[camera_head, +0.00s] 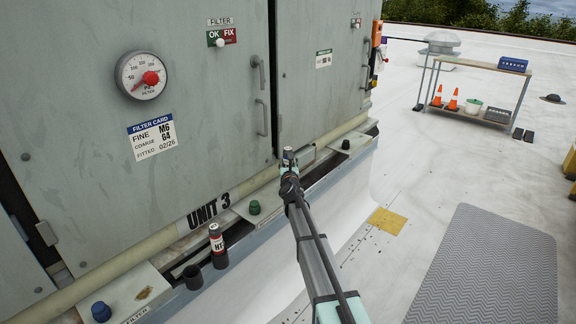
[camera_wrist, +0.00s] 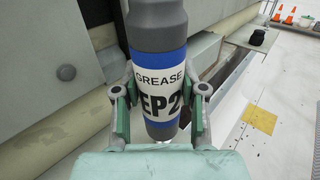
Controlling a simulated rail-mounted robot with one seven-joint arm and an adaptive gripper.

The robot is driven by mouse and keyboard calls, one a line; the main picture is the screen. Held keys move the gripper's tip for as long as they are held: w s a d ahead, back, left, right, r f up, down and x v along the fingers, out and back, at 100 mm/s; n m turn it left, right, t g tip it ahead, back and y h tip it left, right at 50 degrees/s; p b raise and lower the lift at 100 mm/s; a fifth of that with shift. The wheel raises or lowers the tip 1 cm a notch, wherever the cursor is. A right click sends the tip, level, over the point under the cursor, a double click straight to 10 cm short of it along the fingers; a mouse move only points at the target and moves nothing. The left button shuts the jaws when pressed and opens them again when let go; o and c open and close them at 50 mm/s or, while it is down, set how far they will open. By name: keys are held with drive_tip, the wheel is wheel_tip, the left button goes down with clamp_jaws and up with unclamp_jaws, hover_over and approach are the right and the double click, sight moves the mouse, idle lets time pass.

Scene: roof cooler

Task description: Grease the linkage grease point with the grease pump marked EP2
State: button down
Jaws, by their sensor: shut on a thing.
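The grease pump marked EP2 (camera_wrist: 158,85) is a grey cylinder with blue bands and a white label. It fills the middle of the wrist view, and its top runs out of the picture. My gripper (camera_wrist: 158,105) is shut on it, with one finger on each side of the label. In the head view the pump (camera_head: 288,157) stands up from my gripper (camera_head: 289,178), in front of the grey cabinet above its lower ledge. I cannot pick out the linkage grease point with certainty in either view.
Blue (camera_head: 101,311), green (camera_head: 254,207) and black (camera_head: 346,144) knobs sit along the ledge. Door handles (camera_head: 261,117) stick out. The roof right of the cabinet is mostly open.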

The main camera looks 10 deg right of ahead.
sight(288, 148)
drive_tip(key=shift+r+p, duration=2.1)
drive_tip(key=shift+r, duration=1)
